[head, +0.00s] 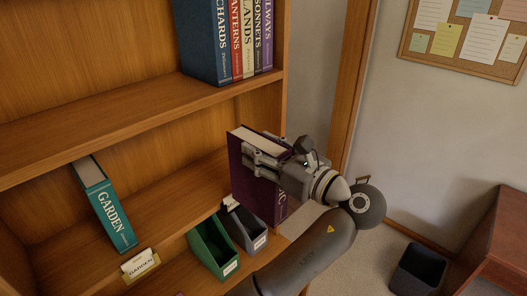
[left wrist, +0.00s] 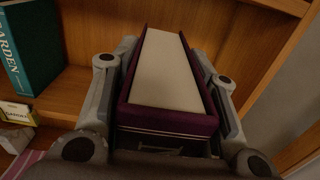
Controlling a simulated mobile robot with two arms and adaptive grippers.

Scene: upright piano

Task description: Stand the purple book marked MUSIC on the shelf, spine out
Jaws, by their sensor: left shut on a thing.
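The purple book (head: 238,175) is upright at the right end of the middle shelf (head: 185,187), with its spine toward the room. The letters "IC" show on its spine; the rest of the title is covered. My left gripper (head: 264,152) is shut on it, one finger along each cover near the top. In the left wrist view the book's cream page edge (left wrist: 165,70) lies between the fingers of the left gripper (left wrist: 166,62). I cannot tell whether the book's bottom touches the board. My right gripper is not in view.
A teal GARDEN book (head: 106,208) stands to the left, with a GARDEN card holder (head: 140,265) before it. Green (head: 212,246) and grey (head: 246,232) file boxes sit in front below. Several books (head: 203,40) fill the upper shelf's right end. Bare board lies between GARDEN and the purple book.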

